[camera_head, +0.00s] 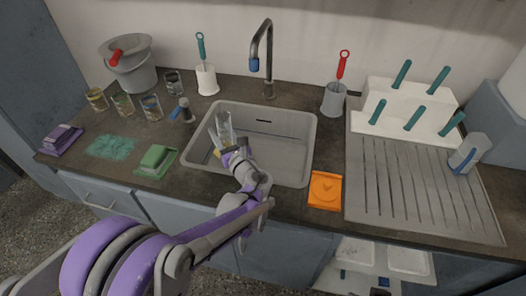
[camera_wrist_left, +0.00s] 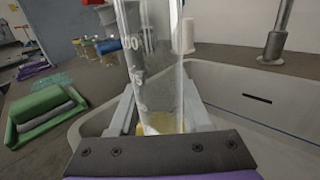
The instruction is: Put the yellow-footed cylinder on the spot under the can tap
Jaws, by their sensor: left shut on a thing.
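The clear graduated cylinder (camera_head: 224,124) stands roughly upright in my left gripper (camera_head: 231,149), over the left part of the sink. A bit of its yellow foot (camera_head: 216,153) shows beside the fingers. In the left wrist view the cylinder (camera_wrist_left: 150,60) rises between the fingers of my left gripper (camera_wrist_left: 160,115), with white marks and yellow at its bottom. The gripper is shut on it. I cannot make out a can tap or a spot under it for certain. My right gripper is out of view.
The sink (camera_head: 305,150) has a tall tap (camera_head: 268,50) with a blue tip behind it. A green sponge (camera_head: 156,158), several jars and a bucket (camera_head: 130,68) are left. An orange pad (camera_head: 325,190), a drainer (camera_head: 420,190) and a white rack (camera_head: 405,107) are right.

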